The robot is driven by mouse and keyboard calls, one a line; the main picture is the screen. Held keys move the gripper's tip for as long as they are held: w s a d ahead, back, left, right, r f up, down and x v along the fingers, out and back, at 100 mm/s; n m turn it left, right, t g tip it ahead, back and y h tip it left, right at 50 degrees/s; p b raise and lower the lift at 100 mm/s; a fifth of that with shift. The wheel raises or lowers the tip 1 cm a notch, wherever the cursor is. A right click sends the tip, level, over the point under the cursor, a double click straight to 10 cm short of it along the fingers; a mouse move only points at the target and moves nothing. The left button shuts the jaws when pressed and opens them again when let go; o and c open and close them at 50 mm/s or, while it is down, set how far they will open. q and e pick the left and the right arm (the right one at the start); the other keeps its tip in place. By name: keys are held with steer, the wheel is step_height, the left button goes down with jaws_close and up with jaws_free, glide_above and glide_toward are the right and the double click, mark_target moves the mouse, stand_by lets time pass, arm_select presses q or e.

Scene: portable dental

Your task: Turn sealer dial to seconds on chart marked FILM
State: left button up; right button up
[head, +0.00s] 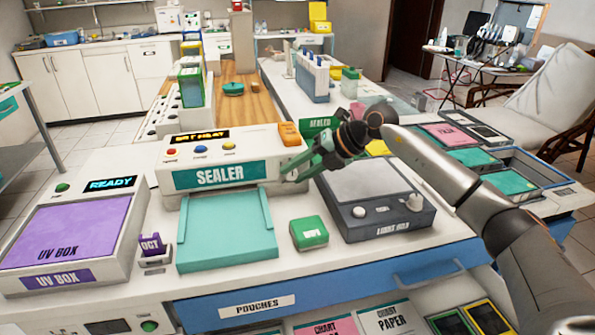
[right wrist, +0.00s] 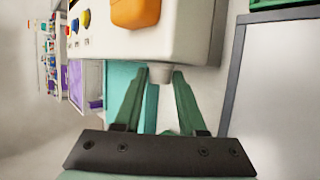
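The sealer (head: 225,150) is a white box with a teal SEALER label, a display that seems to read SET HEAT, and red, blue and yellow buttons. Its grey dial (right wrist: 160,73) sticks out of its side in the right wrist view. My right gripper (head: 297,172) is at the sealer's right end. In the wrist view its green fingers (right wrist: 160,78) stand apart, one on each side of the dial; contact is unclear. A pink chart (head: 325,327) lies below the counter, its second word unreadable. Beside it is a white CHART PAPER sheet (head: 388,318). My left gripper is out of view.
A grey light box (head: 375,195) stands close to the right of the sealer. A green box (head: 309,232) sits in front, beside the teal tray (head: 228,240). The purple UV box (head: 65,232) is at left. An orange piece (head: 289,134) sits on the sealer's top right.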

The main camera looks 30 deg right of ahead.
steer(key=o, duration=0.4)
steer(key=v, duration=1.2)
steer(key=shift+s+d+r+p, duration=0.15)
steer(key=shift+r+p, duration=0.1)
steer(key=shift+p, duration=0.05)
steer(key=shift+f, duration=0.1)
